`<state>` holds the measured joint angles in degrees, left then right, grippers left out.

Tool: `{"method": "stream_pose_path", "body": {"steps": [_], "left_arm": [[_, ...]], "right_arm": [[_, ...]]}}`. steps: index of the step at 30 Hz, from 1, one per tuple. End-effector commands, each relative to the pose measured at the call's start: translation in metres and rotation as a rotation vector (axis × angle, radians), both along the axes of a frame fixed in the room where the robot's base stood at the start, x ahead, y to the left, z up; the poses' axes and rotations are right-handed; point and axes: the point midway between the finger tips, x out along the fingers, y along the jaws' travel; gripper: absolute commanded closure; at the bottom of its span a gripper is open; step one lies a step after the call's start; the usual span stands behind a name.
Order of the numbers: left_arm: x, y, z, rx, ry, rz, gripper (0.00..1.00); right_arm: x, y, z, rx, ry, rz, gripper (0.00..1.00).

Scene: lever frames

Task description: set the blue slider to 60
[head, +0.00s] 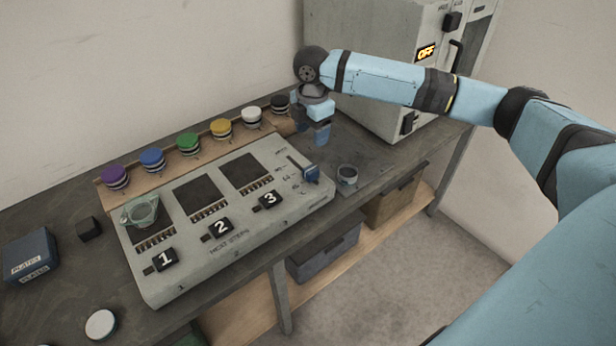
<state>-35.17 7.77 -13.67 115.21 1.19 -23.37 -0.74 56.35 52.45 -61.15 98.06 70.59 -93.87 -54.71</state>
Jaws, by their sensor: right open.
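The blue slider (312,173) is a small blue knob on a slanted slot at the right end of the grey control panel (235,255). It sits toward the front, lower end of the slot. Small scale marks stand beside the slot, too small to read surely. My right gripper (321,138) points down above and behind the slider, near the panel's back right corner. It is open and empty, and apart from the slider. My left gripper is not in view.
Buttons 1, 2 and 3 (220,227) line the panel front. Several coloured jars (187,143) stand behind. A grey machine reading OFF (385,55) stands back right.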

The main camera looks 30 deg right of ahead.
Motion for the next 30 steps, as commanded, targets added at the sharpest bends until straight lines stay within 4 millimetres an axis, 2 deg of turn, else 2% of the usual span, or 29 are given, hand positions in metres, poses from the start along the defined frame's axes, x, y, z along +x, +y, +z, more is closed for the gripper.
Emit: {"method": "stream_pose_path", "body": {"steps": [5,12,18,24,30], "left_arm": [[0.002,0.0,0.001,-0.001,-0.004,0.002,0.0],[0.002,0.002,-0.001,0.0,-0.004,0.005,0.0],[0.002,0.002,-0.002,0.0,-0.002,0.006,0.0],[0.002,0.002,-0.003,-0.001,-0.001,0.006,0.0],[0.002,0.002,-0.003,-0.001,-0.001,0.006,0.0]], "right_arm": [[-0.001,0.001,-0.029,0.001,0.003,-0.001,0.4],[-0.001,0.001,-0.082,0.001,0.001,-0.001,0.4],[0.0,0.001,-0.115,0.001,-0.001,-0.001,0.4],[0.0,0.001,-0.131,0.002,-0.002,-0.001,0.4],[0.0,0.001,-0.133,0.001,-0.003,-0.001,0.4]]}}
